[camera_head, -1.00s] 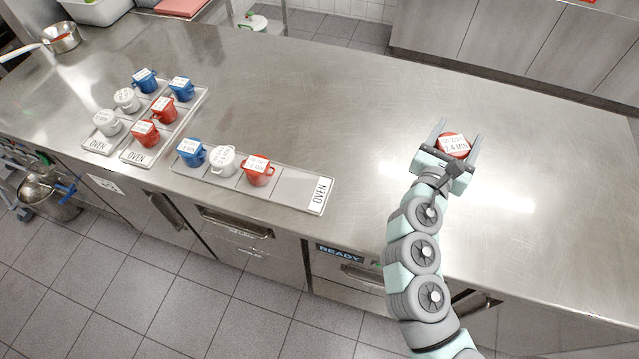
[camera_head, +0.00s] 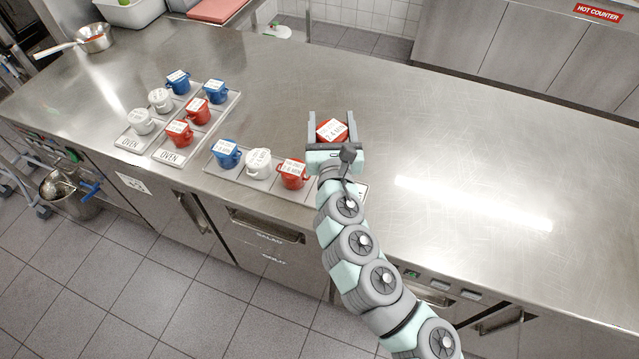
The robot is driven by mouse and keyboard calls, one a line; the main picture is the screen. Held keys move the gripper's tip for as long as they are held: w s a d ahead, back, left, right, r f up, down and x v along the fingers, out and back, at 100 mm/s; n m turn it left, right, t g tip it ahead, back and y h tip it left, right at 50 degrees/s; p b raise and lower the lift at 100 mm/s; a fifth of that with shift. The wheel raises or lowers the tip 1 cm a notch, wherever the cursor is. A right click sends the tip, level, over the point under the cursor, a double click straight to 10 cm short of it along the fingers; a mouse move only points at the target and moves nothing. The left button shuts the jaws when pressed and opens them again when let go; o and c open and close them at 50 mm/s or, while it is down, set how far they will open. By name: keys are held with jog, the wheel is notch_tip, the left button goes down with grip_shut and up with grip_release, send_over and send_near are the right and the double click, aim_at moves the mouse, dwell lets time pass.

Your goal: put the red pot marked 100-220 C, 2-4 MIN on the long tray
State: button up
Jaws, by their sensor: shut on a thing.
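My gripper (camera_head: 331,122) is shut on a red pot (camera_head: 328,134) with a white label; part of its text, "2-4 MIN", can be read. I hold it just behind the right part of the long tray (camera_head: 212,171); whether it touches the counter I cannot tell. The long tray holds, from left to right, a blue pot (camera_head: 226,154), a white pot (camera_head: 258,163) and a red pot (camera_head: 292,174). My gripper and arm hide most of the tray's right end.
Two shorter trays marked OVEN, the left tray (camera_head: 128,142) and the right tray (camera_head: 168,155), hold several blue, white and red pots. A saucepan (camera_head: 94,38) stands at the back left. The counter (camera_head: 470,150) to the right is clear.

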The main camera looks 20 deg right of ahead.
notch_tip(320, 180, down, 18)
jog(key=b, duration=0.7)
jog(key=shift+f, duration=0.15)
jog(key=o, duration=1.7)
jog(key=shift+s+r, duration=0.1)
jog(key=shift+r, duration=0.1)
jog(key=p+v, duration=0.1)
jog(key=v, duration=1.1)
